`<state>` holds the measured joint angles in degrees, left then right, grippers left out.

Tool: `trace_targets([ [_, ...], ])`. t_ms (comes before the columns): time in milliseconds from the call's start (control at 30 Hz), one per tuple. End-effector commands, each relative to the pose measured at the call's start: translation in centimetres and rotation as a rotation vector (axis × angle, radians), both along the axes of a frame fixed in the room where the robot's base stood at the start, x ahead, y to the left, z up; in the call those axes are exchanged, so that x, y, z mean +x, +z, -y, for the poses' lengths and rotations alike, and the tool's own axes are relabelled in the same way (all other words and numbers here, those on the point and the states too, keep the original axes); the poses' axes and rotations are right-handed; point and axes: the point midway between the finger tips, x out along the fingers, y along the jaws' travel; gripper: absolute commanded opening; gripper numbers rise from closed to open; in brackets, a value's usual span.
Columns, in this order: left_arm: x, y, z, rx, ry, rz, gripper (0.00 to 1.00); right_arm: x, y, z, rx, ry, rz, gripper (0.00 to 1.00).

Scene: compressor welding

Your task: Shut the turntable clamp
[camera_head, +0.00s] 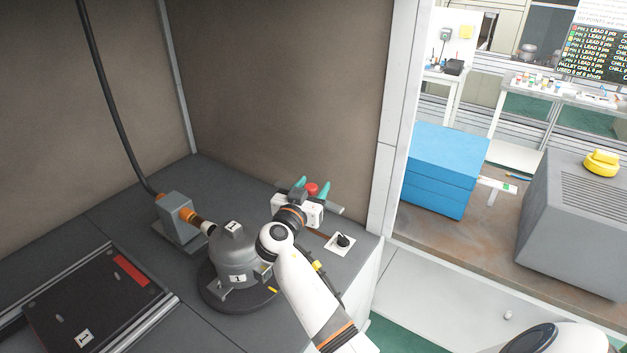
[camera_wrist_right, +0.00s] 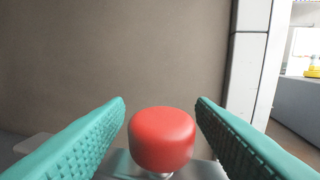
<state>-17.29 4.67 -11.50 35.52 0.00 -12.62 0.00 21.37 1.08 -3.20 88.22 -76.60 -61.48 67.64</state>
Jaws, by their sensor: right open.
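The grey compressor (camera_head: 236,247), marked 1, stands upright on the dark round turntable (camera_head: 224,303) in the head view. My right gripper (camera_head: 310,186) is behind and to the right of it, with its teal fingers open. A red knob (camera_head: 312,189) shows between the fingers; I take it to be the clamp's handle. In the right wrist view the red knob (camera_wrist_right: 161,138) sits between the open fingers (camera_wrist_right: 160,108), with a gap on each side. My right arm and wrist hide much of what lies under the knob. My left gripper is out of view.
A grey box with an orange and black nozzle (camera_head: 190,217) points at the compressor from the left. A black switch on a white plate (camera_head: 340,243) lies right of my wrist. A dark plate with a red strip (camera_head: 130,270) lies at left. Brown walls (camera_head: 290,80) close the back.

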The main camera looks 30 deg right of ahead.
Motion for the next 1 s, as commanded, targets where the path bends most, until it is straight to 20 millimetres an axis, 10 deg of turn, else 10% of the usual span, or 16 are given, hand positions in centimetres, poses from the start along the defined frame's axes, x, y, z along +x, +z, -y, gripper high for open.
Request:
trace_targets([
  [400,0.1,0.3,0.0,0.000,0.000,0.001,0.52,0.5,0.0,0.8,0.001,0.000,0.001,0.50],
  [700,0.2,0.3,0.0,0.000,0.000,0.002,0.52,0.5,0.0,0.8,0.001,0.000,0.001,0.01],
  [1000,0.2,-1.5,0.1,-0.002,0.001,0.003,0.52,0.4,-0.6,0.4,-0.001,-0.031,0.003,0.00],
])
